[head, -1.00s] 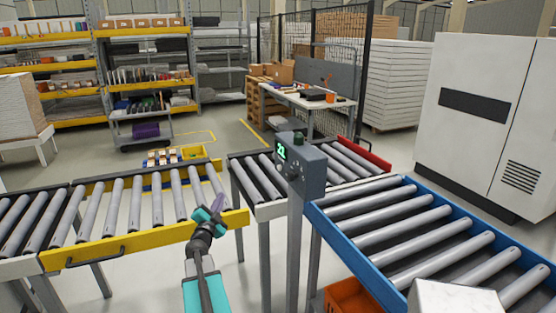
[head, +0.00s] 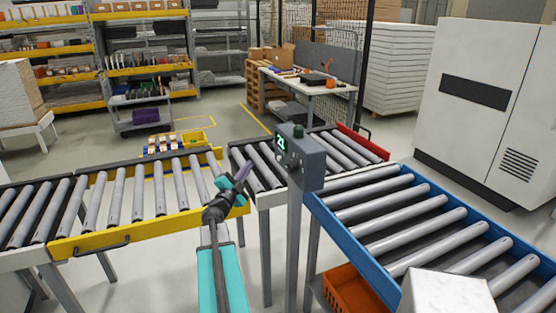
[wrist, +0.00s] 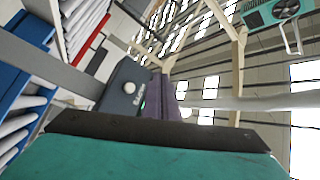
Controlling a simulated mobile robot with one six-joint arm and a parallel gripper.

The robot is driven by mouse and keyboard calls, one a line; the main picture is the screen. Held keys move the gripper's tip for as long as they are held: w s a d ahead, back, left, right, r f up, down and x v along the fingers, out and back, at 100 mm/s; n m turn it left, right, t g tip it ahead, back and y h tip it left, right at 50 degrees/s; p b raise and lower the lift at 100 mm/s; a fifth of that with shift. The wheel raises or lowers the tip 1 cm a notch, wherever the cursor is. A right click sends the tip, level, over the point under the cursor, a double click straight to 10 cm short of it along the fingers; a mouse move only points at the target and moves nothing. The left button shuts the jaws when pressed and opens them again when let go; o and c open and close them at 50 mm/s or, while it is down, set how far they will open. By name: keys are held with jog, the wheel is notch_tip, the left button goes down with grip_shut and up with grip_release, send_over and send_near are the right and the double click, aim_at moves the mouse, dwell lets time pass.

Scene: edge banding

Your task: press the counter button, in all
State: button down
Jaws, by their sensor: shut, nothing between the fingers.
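The counter is a grey box (head: 306,162) on a post, with a small green-lit display (head: 281,144) and buttons on its left-hand face. In the wrist view the counter box (wrist: 117,98) shows a round pale button (wrist: 129,87), and the display is mostly cut off by my fingers. My gripper (head: 244,169), with purple fingers, is shut and empty. It points up and toward the counter from the left, with a visible gap in the head view. The fingers (wrist: 160,92) also show in the wrist view, beside the box face.
A yellow-edged roller conveyor (head: 150,230) lies left of the post and a blue-edged one (head: 375,246) right of it. Another roller section with a red end (head: 364,142) lies behind the box. An orange crate (head: 352,290) stands below. A white block (head: 448,294) is at front right.

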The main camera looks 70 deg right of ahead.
jog(key=s+d+b, duration=0.1)
jog(key=s+d, duration=0.4)
jog(key=s, duration=0.1)
jog(key=shift+s+d+b, duration=0.2)
jog(key=shift+s+b, duration=0.1)
jog(key=shift+b, duration=0.05)
jog(key=shift+s+d+b, duration=0.35)
jog(key=shift+s+d, duration=0.25)
jog(key=shift+s, duration=0.2)
dwell(3.5)
jog(key=shift+w, duration=0.1)
dwell(0.3)
jog(key=shift+w+a, duration=0.6)
jog(key=shift+w, duration=0.05)
jog(key=shift+w+a+p, duration=0.35)
jog(key=shift+w+a, duration=0.45)
jog(key=shift+w, duration=0.2)
jog(key=shift+w+a+p, duration=0.3)
jog(key=shift+w+a, duration=0.5)
jog(key=shift+w, duration=0.15)
